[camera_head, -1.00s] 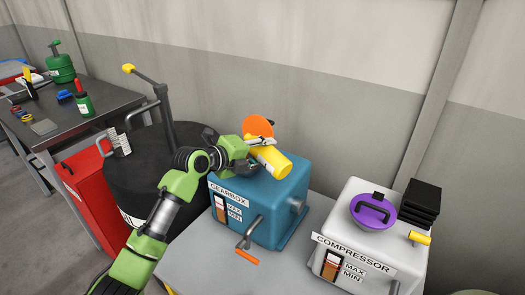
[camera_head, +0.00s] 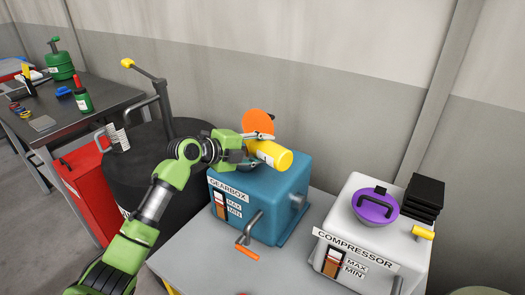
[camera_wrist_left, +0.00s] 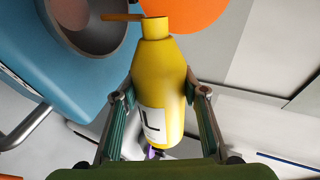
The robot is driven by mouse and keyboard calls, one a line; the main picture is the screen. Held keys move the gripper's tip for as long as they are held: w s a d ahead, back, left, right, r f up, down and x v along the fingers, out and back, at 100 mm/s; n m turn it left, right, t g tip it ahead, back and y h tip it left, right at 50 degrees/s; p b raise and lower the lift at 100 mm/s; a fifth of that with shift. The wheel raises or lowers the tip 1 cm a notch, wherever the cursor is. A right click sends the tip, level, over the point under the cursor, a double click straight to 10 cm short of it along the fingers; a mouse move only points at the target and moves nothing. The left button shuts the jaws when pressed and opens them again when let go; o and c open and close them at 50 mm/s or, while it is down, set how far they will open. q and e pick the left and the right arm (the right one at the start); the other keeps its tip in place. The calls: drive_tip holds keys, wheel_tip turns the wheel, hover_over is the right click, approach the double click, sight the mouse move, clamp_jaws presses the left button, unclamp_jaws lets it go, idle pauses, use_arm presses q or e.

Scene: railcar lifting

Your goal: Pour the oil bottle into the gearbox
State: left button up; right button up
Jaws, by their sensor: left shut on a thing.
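My left gripper (camera_head: 258,141) is shut on the yellow oil bottle (camera_head: 272,155), above the blue gearbox (camera_head: 268,188). The bottle is tilted, its wide base to the lower right; its neck is hidden behind the gripper in the head view. In the left wrist view the bottle (camera_wrist_left: 160,80) sits between the fingers (camera_wrist_left: 160,95), its mouth beside the gearbox's round dark opening (camera_wrist_left: 92,25). A thin brown strip (camera_wrist_left: 122,17), looking like oil, runs from the mouth across the opening. The orange lid (camera_head: 257,121) stands raised behind. My right gripper is out of view.
The white compressor (camera_head: 365,225), with a purple lid (camera_head: 375,206), stands right of the gearbox on the grey table (camera_head: 195,257). A black drum (camera_head: 140,165) is to the left. A crank handle (camera_head: 248,232) sticks out at the gearbox's front.

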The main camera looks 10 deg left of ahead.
use_arm(q)
drive_tip(key=shift+r+m+b, duration=0.1)
drive_tip(key=shift+m+b, duration=0.3)
drive_tip(key=shift+r+m+t+y+b, duration=0.4)
drive_tip(key=shift+m+y, duration=0.1)
drive_tip(key=shift+m, duration=0.1)
drive_tip(key=shift+r+m+t+y, duration=0.5)
drive_tip(key=shift+r+m, duration=0.15)
drive_tip(key=shift+m, duration=0.45)
drive_tip(key=shift+r+m+t+y, duration=0.45)
drive_tip(key=shift+m+t+y, duration=0.05)
drive_tip(key=shift+m, duration=0.3)
